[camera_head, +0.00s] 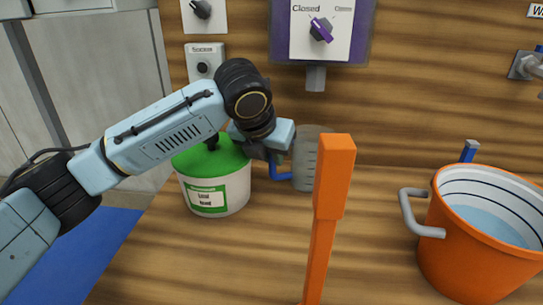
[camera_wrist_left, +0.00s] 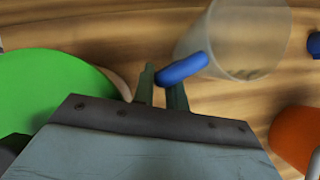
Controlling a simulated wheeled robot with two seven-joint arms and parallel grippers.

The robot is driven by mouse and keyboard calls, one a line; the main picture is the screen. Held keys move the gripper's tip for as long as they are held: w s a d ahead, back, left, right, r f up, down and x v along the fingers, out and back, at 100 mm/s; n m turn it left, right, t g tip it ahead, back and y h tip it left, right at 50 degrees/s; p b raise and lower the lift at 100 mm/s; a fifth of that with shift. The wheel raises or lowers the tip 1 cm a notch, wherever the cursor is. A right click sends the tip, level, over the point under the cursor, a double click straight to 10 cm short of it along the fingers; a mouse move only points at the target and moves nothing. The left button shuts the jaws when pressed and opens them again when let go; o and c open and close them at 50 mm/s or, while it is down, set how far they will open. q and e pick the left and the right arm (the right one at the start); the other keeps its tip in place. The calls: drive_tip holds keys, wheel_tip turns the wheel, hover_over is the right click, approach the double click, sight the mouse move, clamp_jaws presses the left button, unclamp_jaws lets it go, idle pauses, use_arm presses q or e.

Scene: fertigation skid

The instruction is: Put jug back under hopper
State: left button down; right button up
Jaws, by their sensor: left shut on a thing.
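The jug (camera_head: 304,165) is clear grey plastic with measuring marks and a blue handle (camera_head: 281,175). It stands below and a little left of the hopper's grey spout (camera_head: 316,78), partly hidden by an orange post. My left gripper (camera_head: 272,158) is shut on the jug's handle. In the left wrist view the blue handle (camera_wrist_left: 184,68) sits between the fingertips, and the jug's clear body (camera_wrist_left: 238,38) is beyond it. I cannot tell whether the jug's base touches the counter. The hopper (camera_head: 320,25) is a purple-framed box with a purple knob. My right gripper is not in view.
A white tub with a green lid (camera_head: 215,150) stands close left of the jug. An orange upright post (camera_head: 333,180) stands in front of the jug. An orange bucket (camera_head: 470,250) of water is at the right. Bare counter lies between post and bucket.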

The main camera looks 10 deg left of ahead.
use_arm(q)
drive_tip(key=c, duration=1.7)
unclamp_jaws()
